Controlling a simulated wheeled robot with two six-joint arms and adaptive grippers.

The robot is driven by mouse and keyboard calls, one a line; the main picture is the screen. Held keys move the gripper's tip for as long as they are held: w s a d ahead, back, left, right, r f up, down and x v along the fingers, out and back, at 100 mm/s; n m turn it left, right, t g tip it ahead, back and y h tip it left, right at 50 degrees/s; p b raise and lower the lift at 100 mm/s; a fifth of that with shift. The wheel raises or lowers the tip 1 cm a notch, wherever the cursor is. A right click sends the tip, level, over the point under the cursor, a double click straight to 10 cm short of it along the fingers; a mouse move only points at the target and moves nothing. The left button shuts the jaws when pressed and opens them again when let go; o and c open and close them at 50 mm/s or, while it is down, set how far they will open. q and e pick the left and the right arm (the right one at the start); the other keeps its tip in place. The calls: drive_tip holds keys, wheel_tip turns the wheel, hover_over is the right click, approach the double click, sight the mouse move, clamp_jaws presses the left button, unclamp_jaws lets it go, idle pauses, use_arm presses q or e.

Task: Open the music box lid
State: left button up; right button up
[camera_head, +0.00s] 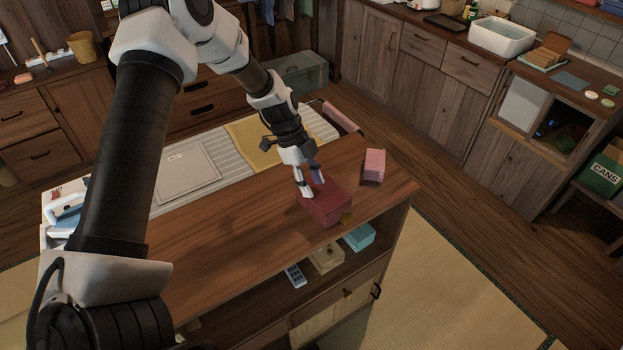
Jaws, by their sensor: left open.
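The music box looks to be the dark red box (329,208) on the wooden table, near its front edge. Its lid appears shut, and a small gold-coloured piece shows at its front right. My left gripper (311,190) points down at the top of the box from behind, with its fingers apart. The fingertips are at or just above the lid's back part; I cannot tell if they touch. The gripper hides some of the box's back edge. My right gripper is not in view.
A pink box (374,166) stands right of the red box on the table (240,240). A white board (185,172) and yellow cloth (258,140) lie behind. A teal box (359,237) and a remote (295,276) are on the shelf below.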

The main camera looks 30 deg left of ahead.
use_arm(q)
drive_tip(key=shift+f, duration=0.1)
drive_tip(key=shift+s+d+r, duration=0.2)
drive_tip(key=shift+r, duration=0.05)
drive_tip(key=shift+c, duration=0.9)
clamp_jaws()
